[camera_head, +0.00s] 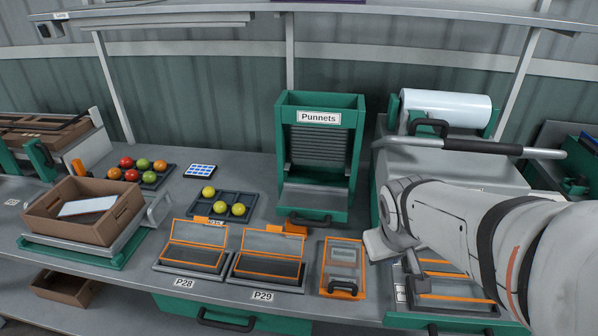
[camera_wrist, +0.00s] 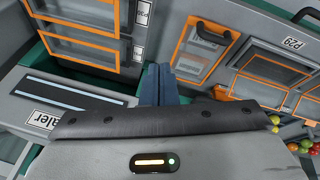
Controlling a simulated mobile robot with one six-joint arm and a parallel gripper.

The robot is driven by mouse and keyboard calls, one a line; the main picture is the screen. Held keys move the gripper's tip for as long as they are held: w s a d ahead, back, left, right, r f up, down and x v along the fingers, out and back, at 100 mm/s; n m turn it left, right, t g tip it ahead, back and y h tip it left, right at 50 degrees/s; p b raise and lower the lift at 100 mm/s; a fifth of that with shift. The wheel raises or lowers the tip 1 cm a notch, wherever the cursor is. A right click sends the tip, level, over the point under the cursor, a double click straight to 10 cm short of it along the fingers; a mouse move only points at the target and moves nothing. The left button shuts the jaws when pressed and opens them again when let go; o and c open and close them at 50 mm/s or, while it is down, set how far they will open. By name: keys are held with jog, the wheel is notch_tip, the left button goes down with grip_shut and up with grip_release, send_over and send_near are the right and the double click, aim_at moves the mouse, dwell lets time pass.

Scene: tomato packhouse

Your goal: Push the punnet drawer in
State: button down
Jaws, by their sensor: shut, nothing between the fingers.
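The green punnet dispenser (camera_head: 356,160), labelled "Punnets", stands at the back of the counter. A green drawer (camera_head: 265,326) with a black handle (camera_head: 228,322) also shows under the counter front. My gripper (camera_wrist: 158,85) is shut and empty, its dark fingers together in the wrist view. In the head view my wrist is to the right of the dispenser, above the counter near the orange-framed box (camera_head: 326,270); the fingertips are hidden there.
Orange-framed trays at P28 (camera_head: 185,268) and P29 (camera_head: 262,278) line the counter front. A sealer with a film roll (camera_head: 445,106) and long bar stands right of the dispenser. A tomato tray (camera_head: 250,199) and a brown crate (camera_head: 66,228) are left.

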jog(key=w+a+n+t+y+p, duration=0.1)
jog(key=w+a+n+t+p, duration=0.2)
jog(key=w, duration=0.4)
jog(key=w+a+n+p, duration=0.1)
jog(key=w+n+p, duration=0.2)
jog(key=w+n, duration=0.3)
jog(key=w+a+f+n+y+b, duration=0.1)
jog(key=w+a+f, duration=0.1)
jog(key=a+f, duration=0.1)
jog(key=w+a+f+n+y+b, duration=0.1)
jog(key=w+a+f, duration=0.1)
jog(key=a+f, duration=0.1)
jog(key=w+a+f+n+y+b, duration=0.1)
jog(key=w+a+f+n+y, duration=0.1)
jog(key=f, duration=0.3)
jog(key=shift+w+a+f+g, duration=0.2)
jog(key=shift+w+a, duration=0.1)
jog(key=shift+a, duration=0.15)
jog(key=shift+w+a+f+g, duration=0.15)
jog(key=shift+w+a+g, duration=0.1)
jog(key=shift+a, duration=0.2)
jog(key=shift+w+r, duration=0.1)
